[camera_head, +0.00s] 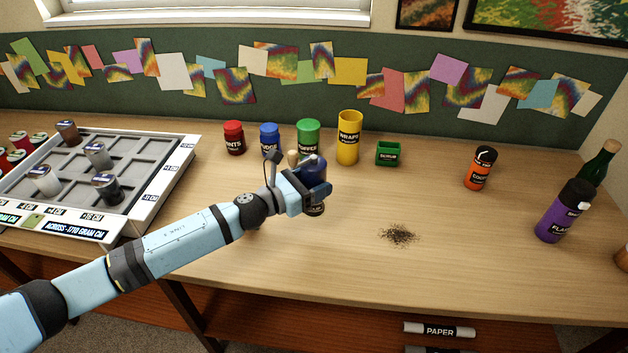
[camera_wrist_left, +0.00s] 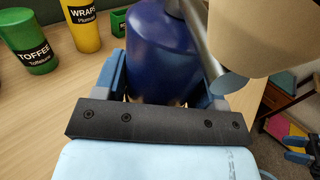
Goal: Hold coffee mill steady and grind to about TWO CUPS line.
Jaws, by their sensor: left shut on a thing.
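The coffee mill (camera_head: 314,172) is dark blue and stands on the wooden desk, partly hidden by my left gripper (camera_head: 308,190). That gripper is shut on the mill's body, with a finger on either side in the left wrist view. The dark blue body also shows there (camera_wrist_left: 160,55). A metal crank (camera_wrist_left: 197,35) with a large beige knob (camera_wrist_left: 250,35) stands close to the gripper at the upper right. The knob also shows left of the mill in the head view (camera_head: 293,157). I see no TWO CUPS line.
Dark grounds (camera_head: 398,235) lie on the desk right of the mill. Green (camera_head: 308,136) and yellow (camera_head: 349,138) canisters stand behind it, near a green box (camera_head: 388,153). A sorting tray (camera_head: 150,195) is left; orange (camera_head: 480,168) and purple (camera_head: 562,212) bottles are right.

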